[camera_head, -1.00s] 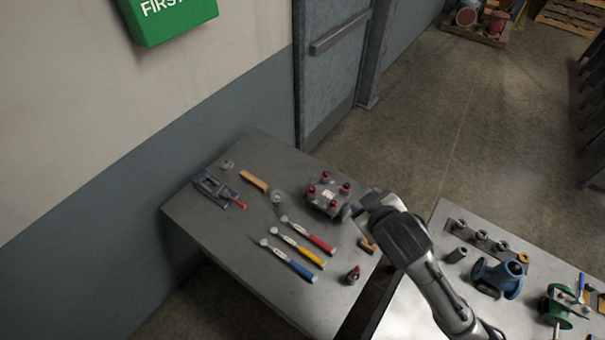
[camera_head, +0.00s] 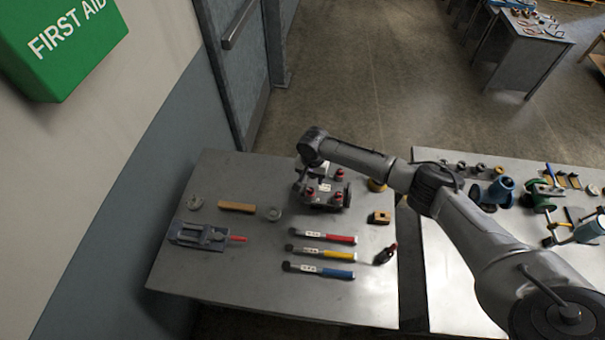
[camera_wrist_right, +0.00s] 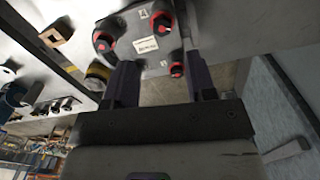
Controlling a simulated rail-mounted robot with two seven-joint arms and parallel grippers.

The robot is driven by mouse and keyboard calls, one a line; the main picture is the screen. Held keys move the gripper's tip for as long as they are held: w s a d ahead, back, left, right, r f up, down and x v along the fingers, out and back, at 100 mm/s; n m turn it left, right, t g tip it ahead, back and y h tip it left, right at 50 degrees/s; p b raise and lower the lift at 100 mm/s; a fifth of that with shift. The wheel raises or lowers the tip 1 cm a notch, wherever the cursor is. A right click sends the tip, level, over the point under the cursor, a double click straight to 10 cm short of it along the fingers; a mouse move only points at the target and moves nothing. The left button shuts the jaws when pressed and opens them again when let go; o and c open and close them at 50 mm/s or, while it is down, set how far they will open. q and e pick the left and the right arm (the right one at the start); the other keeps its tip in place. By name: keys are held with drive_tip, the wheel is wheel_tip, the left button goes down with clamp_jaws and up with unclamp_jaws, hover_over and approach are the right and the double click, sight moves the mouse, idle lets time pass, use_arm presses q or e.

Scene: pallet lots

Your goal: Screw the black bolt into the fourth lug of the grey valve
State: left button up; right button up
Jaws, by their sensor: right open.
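The grey valve (camera_head: 322,201) lies on the left table, with red-and-black pieces at its corners. I cannot tell which is the fourth lug or single out the black bolt of the task. My right gripper (camera_wrist_right: 163,80) is open, its two dark fingers pointing at the valve. In the head view my right wrist (camera_head: 313,150) is over the valve's far side and hides part of it. My left gripper is not in view.
Three torque wrenches, red (camera_head: 325,238), yellow (camera_head: 322,253) and blue (camera_head: 320,270), lie in front of the valve. A vise (camera_head: 200,235), a wooden block (camera_head: 237,207), a yellow block (camera_head: 379,217) and a red-and-black bottle (camera_head: 385,253) stand around. The right table holds a blue fitting (camera_head: 497,190).

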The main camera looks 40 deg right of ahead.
sight(311, 190)
drive_tip(key=shift+m, duration=1.4)
drive_tip(key=shift+f+b, duration=0.7)
drive_tip(key=shift+b, duration=0.2)
wheel_tip(311, 190, down, 4)
drive_tip(key=b, duration=0.4)
drive_tip(key=shift+r, duration=0.2)
drive_tip(key=shift+f, duration=0.15)
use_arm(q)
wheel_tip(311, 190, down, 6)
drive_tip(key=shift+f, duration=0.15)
use_arm(e)
drive_tip(key=shift+f, duration=1.35)
